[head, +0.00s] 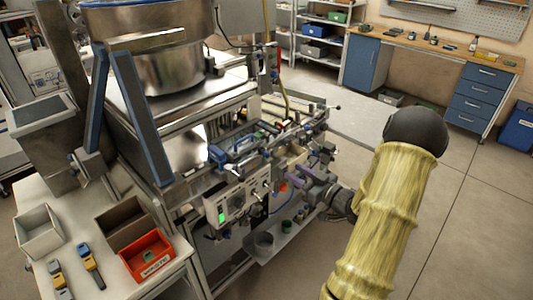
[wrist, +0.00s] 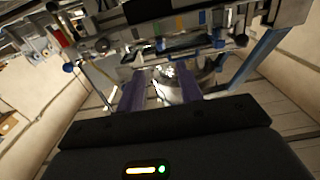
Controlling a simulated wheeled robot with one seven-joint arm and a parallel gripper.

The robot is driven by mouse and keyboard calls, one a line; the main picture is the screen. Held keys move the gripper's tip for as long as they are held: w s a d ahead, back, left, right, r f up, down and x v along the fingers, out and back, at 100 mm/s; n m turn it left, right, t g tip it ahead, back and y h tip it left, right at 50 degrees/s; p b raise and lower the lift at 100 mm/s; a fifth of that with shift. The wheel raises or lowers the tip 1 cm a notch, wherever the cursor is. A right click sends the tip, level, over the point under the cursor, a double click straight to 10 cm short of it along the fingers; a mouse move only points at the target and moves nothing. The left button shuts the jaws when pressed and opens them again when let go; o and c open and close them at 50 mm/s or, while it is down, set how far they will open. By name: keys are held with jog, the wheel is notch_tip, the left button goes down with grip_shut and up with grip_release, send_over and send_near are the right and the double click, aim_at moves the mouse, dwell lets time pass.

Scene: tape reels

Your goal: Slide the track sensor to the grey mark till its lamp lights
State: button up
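My gripper (head: 300,178) is at the front right of the machine in the head view. In the wrist view its two purple fingers (wrist: 161,92) stand apart, with no object clearly held between them. A rail plate with small coloured patches (wrist: 180,22) crosses the top of the wrist view, ahead of the fingertips. A small dark block (wrist: 160,44) sits just below the patches; it may be the track sensor, but I cannot tell for sure. I cannot single out the grey mark or a sensor lamp.
An orange-red waste bin (head: 147,256) stands on the white side table (head: 172,278). A tray (head: 290,228) with small parts lies below my gripper. Open floor lies to the right.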

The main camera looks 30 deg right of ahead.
aim_at(269, 156)
jog(key=p+x, duration=0.4)
jog(key=x, duration=0.9)
jog(key=shift+w, duration=0.15)
grip_shut()
